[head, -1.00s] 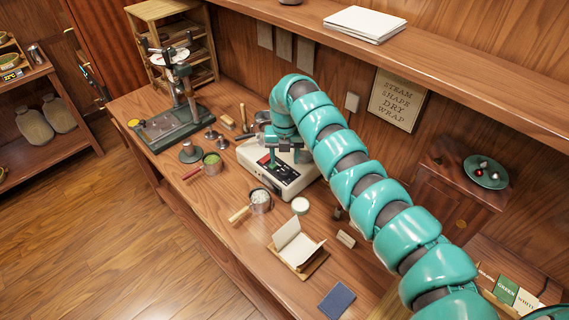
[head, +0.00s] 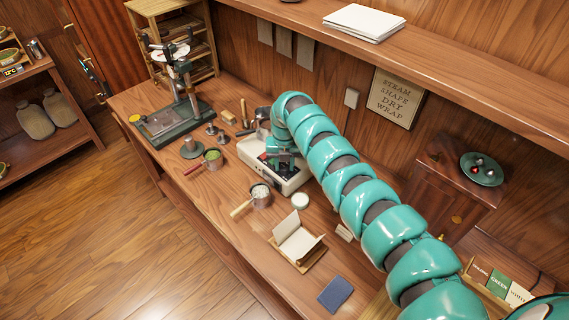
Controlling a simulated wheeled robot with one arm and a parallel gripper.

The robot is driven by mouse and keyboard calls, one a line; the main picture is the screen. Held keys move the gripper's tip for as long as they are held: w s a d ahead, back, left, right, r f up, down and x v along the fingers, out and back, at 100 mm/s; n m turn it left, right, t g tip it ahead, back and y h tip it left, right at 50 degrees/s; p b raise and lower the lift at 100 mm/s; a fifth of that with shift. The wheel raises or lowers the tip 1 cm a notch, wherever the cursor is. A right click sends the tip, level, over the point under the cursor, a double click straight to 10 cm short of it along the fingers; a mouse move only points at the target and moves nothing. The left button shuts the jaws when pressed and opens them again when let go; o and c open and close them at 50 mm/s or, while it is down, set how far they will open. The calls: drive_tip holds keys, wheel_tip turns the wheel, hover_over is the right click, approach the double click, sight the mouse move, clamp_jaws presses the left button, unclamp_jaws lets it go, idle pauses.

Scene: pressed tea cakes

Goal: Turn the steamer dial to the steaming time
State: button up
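The steamer appears to be the cream, box-shaped appliance (head: 290,183) with a dark front panel on the wooden bench. My teal arm reaches over from the lower right and bends down onto it. My gripper (head: 272,160) is at the steamer's panel, low over its left part. The arm and gripper hide most of the panel, and I cannot make out the dial. The fingers are too small and covered to show whether they are open or shut, or whether they touch anything.
In front are a pan with pale contents (head: 260,196), a white-topped jar (head: 300,201), an open book (head: 297,240) and a blue booklet (head: 335,294). A shelf (head: 440,65) overhangs behind.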

drive_tip(key=shift+f+m+b, duration=0.15)
drive_tip(key=shift+m+b, duration=0.15)
drive_tip(key=shift+b, duration=0.5)
drive_tip(key=m+b, duration=0.1)
drive_tip(key=b, duration=0.1)
drive_tip(key=shift+w+d+f+b, duration=0.1)
drive_tip(key=shift+f+b, duration=0.05)
drive_tip(key=shift+b, duration=0.15)
drive_tip(key=m+b, duration=0.2)
drive_tip(key=b, duration=0.2)
drive_tip(key=shift+m, duration=0.3)
drive_tip(key=m+b, duration=0.8)
drive_tip(key=m, duration=0.1)
drive_tip(key=m+b, duration=0.2)
drive_tip(key=m, duration=0.1)
drive_tip(key=m+b, duration=0.1)
drive_tip(key=m, duration=0.1)
drive_tip(key=shift+r+b, duration=0.25)
drive_tip(key=shift+b, duration=0.05)
drive_tip(key=m+b, duration=0.1)
drive_tip(key=m, duration=0.4)
drive_tip(key=shift+r, duration=0.1)
drive_tip(key=shift+m, duration=0.4)
